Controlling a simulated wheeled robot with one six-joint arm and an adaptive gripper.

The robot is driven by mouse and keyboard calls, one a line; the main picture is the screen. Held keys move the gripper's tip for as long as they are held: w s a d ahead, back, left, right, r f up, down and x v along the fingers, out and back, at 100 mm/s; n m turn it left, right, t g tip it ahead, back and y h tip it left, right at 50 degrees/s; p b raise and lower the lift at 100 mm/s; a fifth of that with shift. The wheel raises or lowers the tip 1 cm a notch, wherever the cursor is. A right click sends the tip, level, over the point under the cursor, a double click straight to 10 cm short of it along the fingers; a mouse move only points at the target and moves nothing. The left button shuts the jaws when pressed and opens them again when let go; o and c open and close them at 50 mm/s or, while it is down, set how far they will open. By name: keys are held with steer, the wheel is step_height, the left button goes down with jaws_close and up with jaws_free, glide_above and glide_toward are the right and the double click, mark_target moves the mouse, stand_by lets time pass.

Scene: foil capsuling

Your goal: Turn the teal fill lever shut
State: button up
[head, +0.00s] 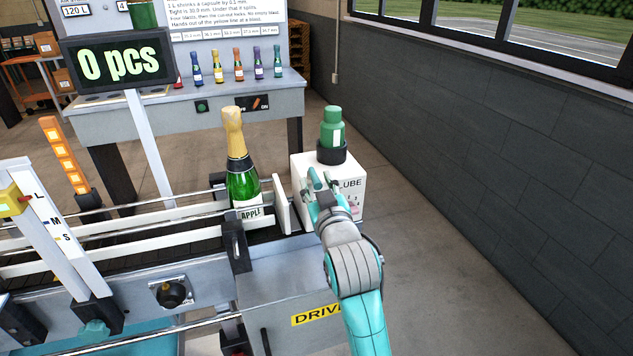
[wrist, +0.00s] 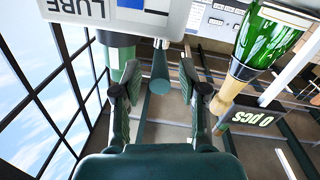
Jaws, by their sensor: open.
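The teal fill lever (wrist: 160,75) shows in the wrist view as a short teal bar by the white LUBE box (wrist: 115,12). My gripper (wrist: 160,92) is open, with one finger on each side of the lever in that picture and a gap on both sides. I cannot tell how deep the lever sits between the fingers. In the head view my gripper (head: 322,184) is in front of the LUBE box (head: 347,205), and the lever cannot be told apart from the fingers. A green bottle (head: 332,128) stands in a black collar on the box.
A green champagne bottle (head: 243,185) with gold foil stands on the conveyor (head: 120,258), left of my gripper. A white plate (head: 281,203) stands between bottle and box. A sign reads 0 pcs (head: 118,63). The floor (head: 440,240) right of the box is clear up to the wall.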

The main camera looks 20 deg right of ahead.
steer(key=shift+w, duration=0.55)
jaws_close()
